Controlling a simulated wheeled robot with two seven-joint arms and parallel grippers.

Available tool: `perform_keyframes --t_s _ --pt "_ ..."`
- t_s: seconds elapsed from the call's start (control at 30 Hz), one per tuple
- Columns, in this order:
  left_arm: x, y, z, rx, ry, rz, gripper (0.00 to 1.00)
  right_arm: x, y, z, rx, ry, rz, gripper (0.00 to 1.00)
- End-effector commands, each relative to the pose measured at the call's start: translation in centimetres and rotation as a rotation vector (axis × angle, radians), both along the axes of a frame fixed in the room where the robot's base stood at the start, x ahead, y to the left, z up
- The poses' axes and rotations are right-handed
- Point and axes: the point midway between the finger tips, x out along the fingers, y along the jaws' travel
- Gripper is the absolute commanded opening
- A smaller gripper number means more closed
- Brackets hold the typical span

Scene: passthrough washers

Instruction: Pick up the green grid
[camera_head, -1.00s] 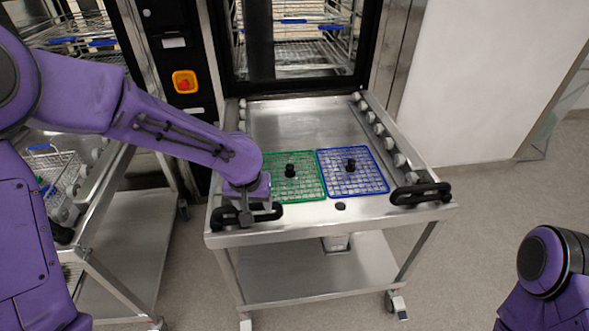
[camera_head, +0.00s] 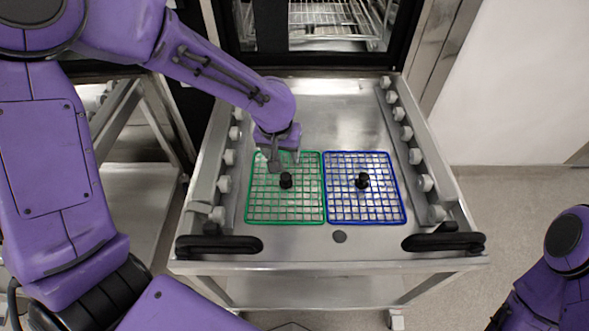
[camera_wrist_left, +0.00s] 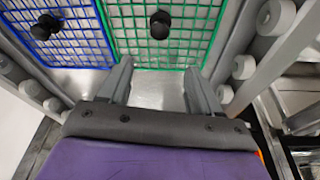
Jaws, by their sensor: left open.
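The green grid (camera_head: 262,205) lies flat on the steel trolley top, with a black knob (camera_head: 286,181) at its middle. My left gripper (camera_head: 285,166) is over the far part of the green grid, just beyond the knob. In the left wrist view the green grid (camera_wrist_left: 187,50) is at the top. The open, empty left gripper (camera_wrist_left: 160,85) has its fingertips near the grid's green edge, pointing toward the knob. Whether the fingers touch the grid cannot be told. My right gripper is out of view; only part of my right arm shows at lower right.
A blue grid (camera_head: 352,210) with its own black knob lies directly right of the green one. Rollers (camera_head: 408,134) line both trolley sides. Black handles (camera_head: 219,245) stand at the front corners. A washer with an open rack stands behind. The trolley top behind the grids is clear.

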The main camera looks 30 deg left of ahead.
Motion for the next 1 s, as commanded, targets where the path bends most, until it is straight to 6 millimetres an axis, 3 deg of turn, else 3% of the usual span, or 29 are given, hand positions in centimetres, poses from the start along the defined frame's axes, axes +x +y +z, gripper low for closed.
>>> perform_keyframes --t_s 0.6,0.9,1.0 --pt "1.3 -0.2 -9.7 -0.001 0.003 -0.002 0.63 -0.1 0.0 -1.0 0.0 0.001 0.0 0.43" --pt "1.6 0.0 -10.4 0.0 -0.001 -0.002 0.63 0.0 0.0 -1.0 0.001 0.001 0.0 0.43" --pt "1.5 0.0 -10.4 0.0 0.0 -0.002 0.31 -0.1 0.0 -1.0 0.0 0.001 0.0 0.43"
